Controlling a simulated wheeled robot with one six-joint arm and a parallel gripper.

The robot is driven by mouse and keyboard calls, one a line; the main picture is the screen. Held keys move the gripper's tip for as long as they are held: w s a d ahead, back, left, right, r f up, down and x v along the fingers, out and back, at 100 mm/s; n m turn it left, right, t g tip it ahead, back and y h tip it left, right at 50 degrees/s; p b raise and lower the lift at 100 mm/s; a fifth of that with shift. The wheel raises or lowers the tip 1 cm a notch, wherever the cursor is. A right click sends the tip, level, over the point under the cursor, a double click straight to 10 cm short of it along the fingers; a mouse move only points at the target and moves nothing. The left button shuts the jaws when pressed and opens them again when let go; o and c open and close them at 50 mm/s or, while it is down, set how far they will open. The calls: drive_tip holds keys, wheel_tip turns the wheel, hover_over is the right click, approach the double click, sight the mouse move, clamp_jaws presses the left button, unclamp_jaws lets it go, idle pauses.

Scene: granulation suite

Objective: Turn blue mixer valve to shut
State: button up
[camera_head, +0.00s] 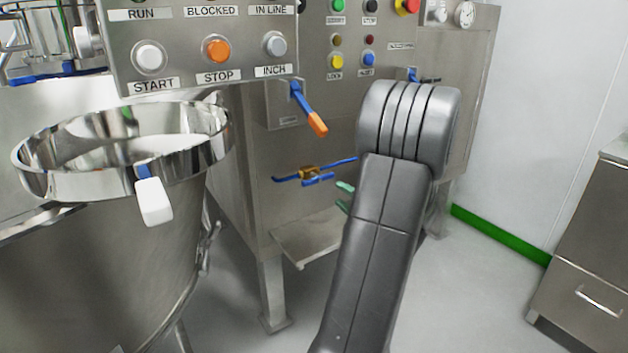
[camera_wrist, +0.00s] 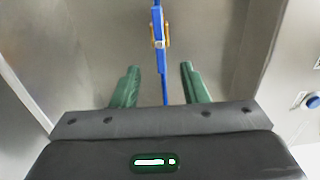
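The blue mixer valve (camera_head: 309,173) sits low on the front of the steel cabinet, with a brass body on a thin blue pipe and a short blue handle. The handle looks roughly in line with the pipe. In the wrist view the valve (camera_wrist: 158,32) is at the top centre, beyond my fingertips. My gripper (camera_wrist: 160,78) is open and empty, its green fingers either side of the blue pipe in the picture and apart from it. In the head view my arm hides most of my gripper (camera_head: 345,196); green fingertips show just right of and below the valve.
A blue lever with an orange tip (camera_head: 313,116) hangs above the valve. A steel shelf (camera_head: 305,238) juts out below. A large steel bowl (camera_head: 130,170) stands at left, a button panel (camera_head: 200,45) above it. Open floor (camera_head: 470,290) lies right, before a drawer cabinet (camera_head: 590,270).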

sight(320, 180)
drive_tip(key=b+x, duration=0.1)
drive_tip(key=x, duration=1)
drive_tip(key=shift+w+a+b, duration=0.25)
drive_tip(key=shift+b, duration=0.15)
drive_tip(key=shift+c, duration=0.2)
clamp_jaws()
